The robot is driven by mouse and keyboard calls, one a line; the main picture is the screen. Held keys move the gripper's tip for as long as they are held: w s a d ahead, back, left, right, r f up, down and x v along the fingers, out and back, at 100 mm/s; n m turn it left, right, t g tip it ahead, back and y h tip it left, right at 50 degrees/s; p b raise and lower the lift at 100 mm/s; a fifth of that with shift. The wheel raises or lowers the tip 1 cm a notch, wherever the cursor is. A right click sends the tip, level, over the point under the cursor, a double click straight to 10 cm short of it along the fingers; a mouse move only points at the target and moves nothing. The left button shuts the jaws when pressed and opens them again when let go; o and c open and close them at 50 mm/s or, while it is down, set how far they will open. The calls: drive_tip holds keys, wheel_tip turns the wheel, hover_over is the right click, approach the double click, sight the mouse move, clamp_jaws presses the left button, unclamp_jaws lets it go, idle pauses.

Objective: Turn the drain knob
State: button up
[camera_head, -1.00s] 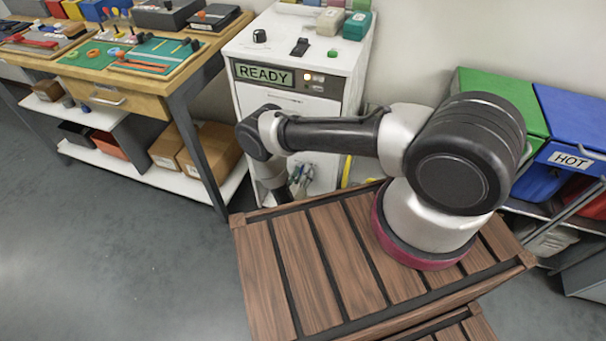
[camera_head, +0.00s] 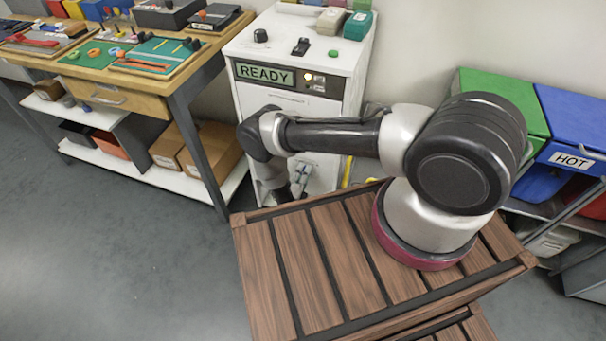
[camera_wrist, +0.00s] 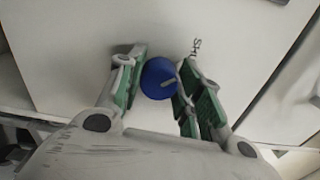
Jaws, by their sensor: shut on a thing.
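A round blue knob (camera_wrist: 158,78) with a pale pointer mark sits on the white front panel of the machine, in the wrist view. My gripper (camera_wrist: 166,72) is shut on it, with one green-padded finger on each side. Small dark lettering is on the panel just beyond the right finger, only partly legible. In the head view the white machine (camera_head: 335,115) carries a display reading READY (camera_head: 264,74). My gripper (camera_head: 301,178) is low at the machine's front there, and the knob is not discernible in that view.
A wooden workbench (camera_head: 190,65) with tool trays stands left of the machine, cardboard boxes (camera_head: 212,145) on its lower shelf. Green and blue bins (camera_head: 575,115), one labelled HOT, stand at the right. Open grey floor lies at the front left.

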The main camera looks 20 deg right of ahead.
drive_tip(key=shift+n, duration=0.6)
drive_tip(key=o, duration=1)
drive_tip(key=shift+v, duration=3.75)
